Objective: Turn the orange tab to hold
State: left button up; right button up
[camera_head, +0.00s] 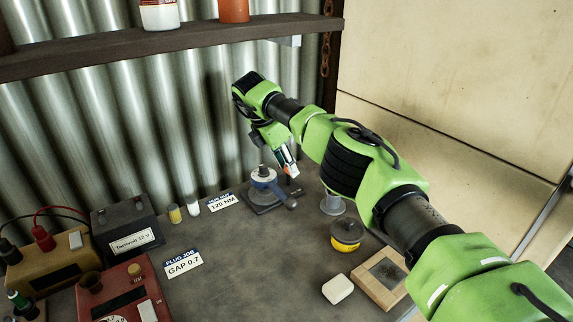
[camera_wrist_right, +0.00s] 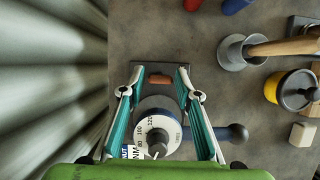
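A torque device with a round grey-white dial (camera_wrist_right: 158,128) stands on a dark base plate, with a blue body and a ball-ended lever (camera_wrist_right: 237,132). In the head view its blue body (camera_head: 264,175) stands on the bench near the corrugated wall. The orange tab (camera_wrist_right: 160,79) lies beyond the dial in the wrist view, near the plate's far edge. My right gripper (camera_wrist_right: 160,74) is open above the device. Its teal fingers are on either side of dial and tab, with nothing between them gripped; contact cannot be told. In the head view, my gripper (camera_head: 290,168) partly covers the device. My left gripper is out of view.
A "120 NM" card (camera_head: 222,202) lies left of the device. A grey mortar (camera_head: 333,203), yellow tin (camera_head: 347,232), white block (camera_head: 338,290) and wooden frame (camera_head: 365,275) stand right. A battery (camera_head: 125,225) and red meter (camera_head: 120,293) stand left. A shelf (camera_head: 175,42) crosses above.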

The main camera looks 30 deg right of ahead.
jog(key=v, duration=0.7)
jog(key=shift+r, duration=0.25)
jog(key=shift+a+f, duration=0.1)
